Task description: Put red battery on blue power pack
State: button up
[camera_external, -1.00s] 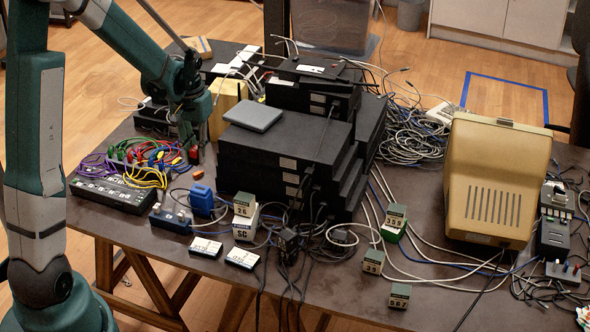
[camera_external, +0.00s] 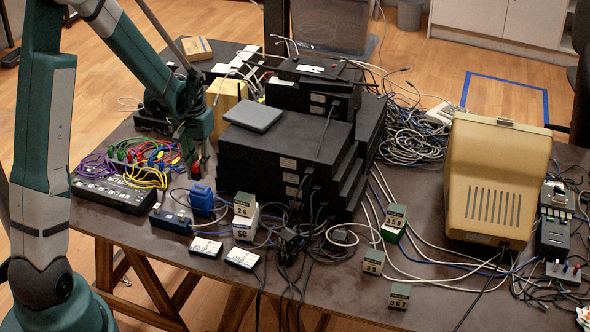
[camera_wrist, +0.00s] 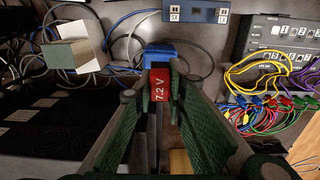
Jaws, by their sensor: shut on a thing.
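The red battery (camera_wrist: 159,85), marked "7.2 V", is between the green fingers of my gripper (camera_wrist: 155,92) in the wrist view. My gripper is shut on it. In the external view my gripper (camera_external: 197,160) is above the table's left part, behind the blue power pack. The blue power pack (camera_external: 201,199) stands near the front left of the table. In the wrist view the blue power pack (camera_wrist: 160,56) shows just past the battery, partly covered by it. I cannot tell whether the two touch; in the external view they look apart.
A black panel (camera_external: 112,196) with coloured cables lies left of the power pack. A blue switch box (camera_external: 170,222) is just in front of it. Stacked boxes (camera_external: 244,208) stand to its right, and black equipment (camera_external: 280,150) rises behind them. Loose cables run around the pack.

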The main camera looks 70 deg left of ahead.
aim_at(197, 162)
jog(key=shift+f, duration=1.95)
jog(key=shift+f, duration=0.15)
jog(key=o, duration=0.9)
jog(key=shift+r, duration=6.2)
jog(key=shift+d, duration=0.1)
